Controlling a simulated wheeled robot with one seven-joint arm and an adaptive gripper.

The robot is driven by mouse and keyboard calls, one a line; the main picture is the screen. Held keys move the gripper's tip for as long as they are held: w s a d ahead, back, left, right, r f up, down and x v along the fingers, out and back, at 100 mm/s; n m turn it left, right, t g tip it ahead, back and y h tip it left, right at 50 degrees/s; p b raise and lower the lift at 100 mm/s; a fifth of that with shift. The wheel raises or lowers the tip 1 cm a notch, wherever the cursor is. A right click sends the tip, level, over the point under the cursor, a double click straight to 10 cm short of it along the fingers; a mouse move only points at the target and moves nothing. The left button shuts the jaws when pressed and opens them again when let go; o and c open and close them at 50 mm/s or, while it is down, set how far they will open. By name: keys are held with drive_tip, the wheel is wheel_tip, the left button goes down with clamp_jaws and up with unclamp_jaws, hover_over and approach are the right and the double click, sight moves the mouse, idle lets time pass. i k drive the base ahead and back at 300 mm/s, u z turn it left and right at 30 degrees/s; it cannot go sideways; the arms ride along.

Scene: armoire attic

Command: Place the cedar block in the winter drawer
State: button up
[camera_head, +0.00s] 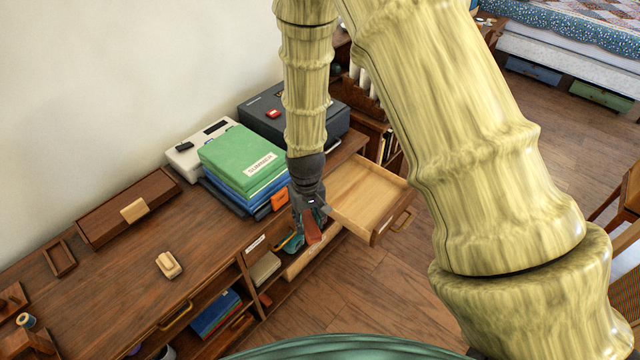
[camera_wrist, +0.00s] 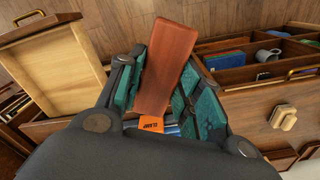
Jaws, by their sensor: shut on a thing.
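The cedar block (camera_wrist: 168,62), a reddish-brown bar, is held between the fingers of my gripper (camera_wrist: 160,92) in the wrist view. In the head view my gripper (camera_head: 308,205) points down at the dresser's front edge, with the block's reddish end (camera_head: 312,226) below it. An open, empty drawer (camera_head: 352,212) with a light wood inside sticks out just right of my gripper. It also shows at the upper left of the wrist view (camera_wrist: 88,62). I cannot read any winter label on it. The block is outside this drawer.
A dark grey case (camera_head: 268,112) stands behind my arm. An orange item (camera_head: 279,201) is close left of my gripper. Open shelves (camera_head: 268,300) lie below the front edge.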

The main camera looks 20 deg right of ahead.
sight(369, 201)
drive_tip(key=z, duration=0.1)
drive_tip(key=i, duration=1)
drive_tip(key=z, duration=0.8)
